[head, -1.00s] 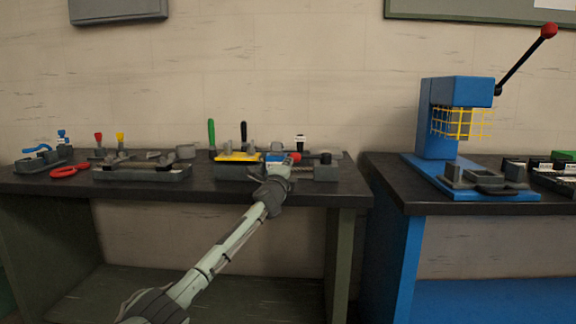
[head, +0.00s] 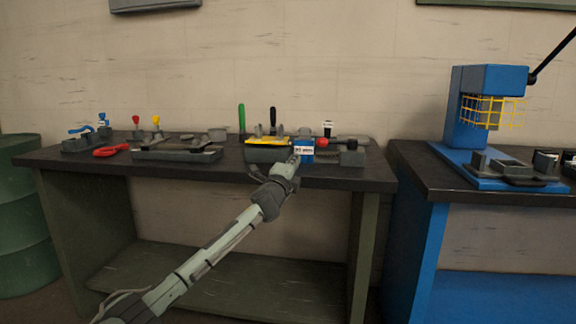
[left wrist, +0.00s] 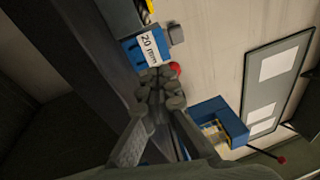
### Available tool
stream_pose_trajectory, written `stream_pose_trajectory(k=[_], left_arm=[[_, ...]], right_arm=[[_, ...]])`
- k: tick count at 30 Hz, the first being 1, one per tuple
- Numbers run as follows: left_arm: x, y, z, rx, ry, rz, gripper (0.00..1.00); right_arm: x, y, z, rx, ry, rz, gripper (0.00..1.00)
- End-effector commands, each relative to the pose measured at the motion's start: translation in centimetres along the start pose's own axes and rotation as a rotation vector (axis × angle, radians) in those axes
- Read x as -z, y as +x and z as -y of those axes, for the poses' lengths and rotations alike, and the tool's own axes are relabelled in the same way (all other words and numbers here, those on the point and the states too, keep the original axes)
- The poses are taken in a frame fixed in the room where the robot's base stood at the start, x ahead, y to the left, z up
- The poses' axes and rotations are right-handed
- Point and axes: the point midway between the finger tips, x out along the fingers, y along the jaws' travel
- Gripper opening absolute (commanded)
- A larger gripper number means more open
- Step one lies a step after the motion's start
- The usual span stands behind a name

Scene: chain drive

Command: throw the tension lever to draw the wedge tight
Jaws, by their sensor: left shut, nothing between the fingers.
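A lever with a red ball knob (head: 321,142) lies low over a grey fixture at the right of the dark bench; I take it for the tension lever. A blue block (head: 303,150) sits just left of the knob. The left wrist view shows this block with a "20 mm" label (left wrist: 150,47) and the red knob (left wrist: 175,68) just beyond my fingertips. My left gripper (head: 294,160) is shut and empty, in front of the blue block. Contact with the knob cannot be told. I cannot make out the wedge. My right gripper is not in view.
A grey fixture with a yellow top (head: 266,142) stands left of the block, with green and black handles behind. Red pliers-like handles (head: 110,151) lie farther left. A blue press (head: 485,110) with a yellow guard stands on the right bench. A gap separates the benches.

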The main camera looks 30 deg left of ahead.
Motion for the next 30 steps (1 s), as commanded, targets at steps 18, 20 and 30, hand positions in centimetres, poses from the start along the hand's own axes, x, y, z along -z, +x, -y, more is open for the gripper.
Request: stream_pose_trajectory(k=[18,20,30], left_arm=[[-1.5,-2.1,-0.2,0.001,-0.001,0.000,0.00],[-1.5,-2.1,-0.2,0.001,-0.001,0.000,0.00],[0.3,-3.9,-4.5,-0.075,-0.080,0.001,0.00]], right_arm=[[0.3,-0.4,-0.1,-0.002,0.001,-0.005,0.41],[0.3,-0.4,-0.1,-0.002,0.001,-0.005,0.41],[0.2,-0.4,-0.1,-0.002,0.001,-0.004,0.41]])
